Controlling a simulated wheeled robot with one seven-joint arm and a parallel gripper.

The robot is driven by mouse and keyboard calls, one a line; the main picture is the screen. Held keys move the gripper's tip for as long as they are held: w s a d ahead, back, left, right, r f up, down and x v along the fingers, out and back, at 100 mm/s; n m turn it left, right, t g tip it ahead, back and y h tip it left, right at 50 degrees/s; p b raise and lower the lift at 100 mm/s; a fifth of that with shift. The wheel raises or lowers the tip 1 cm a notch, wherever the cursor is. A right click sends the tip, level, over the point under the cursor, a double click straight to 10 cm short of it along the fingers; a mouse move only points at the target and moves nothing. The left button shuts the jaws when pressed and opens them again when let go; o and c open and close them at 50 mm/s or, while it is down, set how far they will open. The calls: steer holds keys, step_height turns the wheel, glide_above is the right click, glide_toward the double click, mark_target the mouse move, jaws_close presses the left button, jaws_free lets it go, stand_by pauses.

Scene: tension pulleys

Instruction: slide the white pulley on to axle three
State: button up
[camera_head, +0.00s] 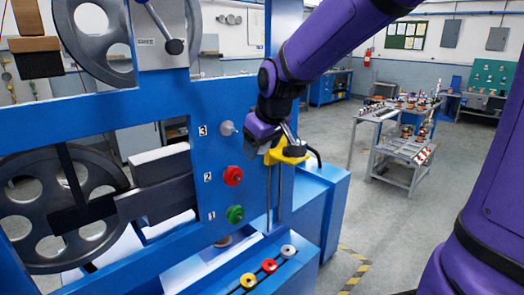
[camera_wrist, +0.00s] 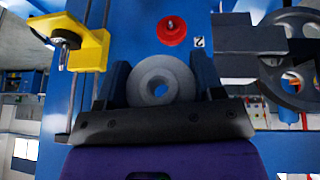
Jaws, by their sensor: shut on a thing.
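My gripper (camera_head: 248,138) is at the blue panel (camera_head: 205,98), beside the label 3. In the wrist view my gripper (camera_wrist: 160,69) has its dark fingers on either side of a pale grey-white pulley (camera_wrist: 142,80), shut on it, its holed face towards the camera. In the head view a pale grey round piece (camera_head: 227,128) sits by the label 3, left of my gripper; I cannot tell whether it is the held pulley or axle three. The pulley hides what is behind it in the wrist view, so whether the axle is in its hole cannot be told.
A red pulley (camera_head: 233,175) is by label 2 and a green pulley (camera_head: 235,213) by label 1. A yellow bracket (camera_head: 290,153) with a dark roller is close to my gripper. Yellow (camera_head: 248,281), red (camera_head: 269,265) and whitish (camera_head: 288,251) pieces sit on the lower ledge.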

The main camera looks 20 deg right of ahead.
mark_target(232, 128)
steer(key=w+a, duration=0.2)
steer(key=w, duration=0.4)
steer(key=shift+w, duration=0.2)
steer(key=shift+w+a, duration=0.2)
steer(key=shift+w, duration=0.4)
stand_by(1.8)
steer(key=shift+w+a, duration=0.2)
steer(key=shift+w, duration=0.35)
steer(key=shift+w+a, duration=0.15)
steer(key=shift+w, duration=0.35)
steer(key=shift+w+a, duration=0.1)
steer(key=shift+w, duration=0.15)
stand_by(0.4)
steer(key=shift+w+a, duration=0.15)
steer(key=shift+w, duration=0.45)
stand_by(0.4)
steer(key=o, duration=1.2)
